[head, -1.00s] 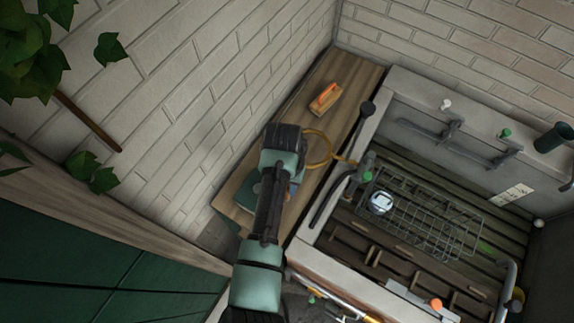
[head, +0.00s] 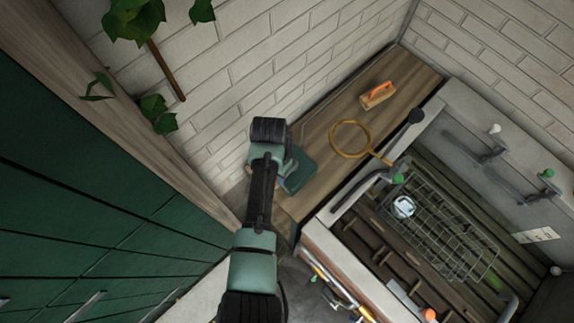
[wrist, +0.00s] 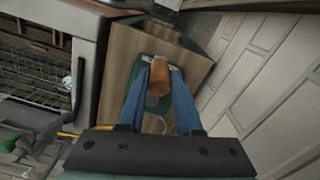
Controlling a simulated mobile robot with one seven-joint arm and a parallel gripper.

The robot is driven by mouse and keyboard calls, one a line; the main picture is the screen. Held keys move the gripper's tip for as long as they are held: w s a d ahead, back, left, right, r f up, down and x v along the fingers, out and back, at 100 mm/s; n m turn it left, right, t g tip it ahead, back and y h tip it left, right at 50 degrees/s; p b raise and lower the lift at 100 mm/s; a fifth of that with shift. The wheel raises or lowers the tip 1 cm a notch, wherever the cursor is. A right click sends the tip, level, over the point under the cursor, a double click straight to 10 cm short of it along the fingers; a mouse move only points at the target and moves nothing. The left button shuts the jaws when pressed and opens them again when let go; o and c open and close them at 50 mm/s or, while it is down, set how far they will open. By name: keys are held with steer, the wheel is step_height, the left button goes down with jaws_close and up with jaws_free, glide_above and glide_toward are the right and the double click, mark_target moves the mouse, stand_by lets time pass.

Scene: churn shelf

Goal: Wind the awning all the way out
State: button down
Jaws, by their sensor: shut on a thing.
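My gripper (wrist: 160,78) shows in the wrist view with its two blue fingers closed on a brown, roughly cylindrical wooden handle (wrist: 158,76). Behind the handle is a dark green plate or box (wrist: 138,84) with a grey part, partly hidden by the fingers. In the head view the green thing (head: 301,172) lies at the near end of the wooden counter, beside my arm. The gripper's hold is hidden there by my wrist. I cannot make out the awning in either view.
An orange-handled brush (head: 377,95) and a yellow ring (head: 342,153) lie on the wooden counter (head: 415,72). A sink-like unit with a wire rack (head: 440,225) stands to the right. Brick wall is behind; green panels (head: 110,190) are at left.

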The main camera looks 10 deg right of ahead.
steer(key=w+a+b, duration=0.1)
steer(key=w+b, duration=0.6)
steer(key=w, duration=0.2)
steer(key=w+d+b, duration=0.2)
steer(key=d+b, duration=0.2)
steer(key=d, duration=0.7)
steer(key=s+d+p, duration=0.2)
steer(key=s+p, duration=0.9)
steer(key=p, duration=0.2)
steer(key=a, duration=1.1)
steer(key=shift+s+a+r, duration=0.1)
steer(key=shift+s+a, duration=0.05)
steer(key=shift+a, duration=0.25)
steer(key=c, duration=0.5)
jaws_free()
steer(key=shift+d, duration=0.25)
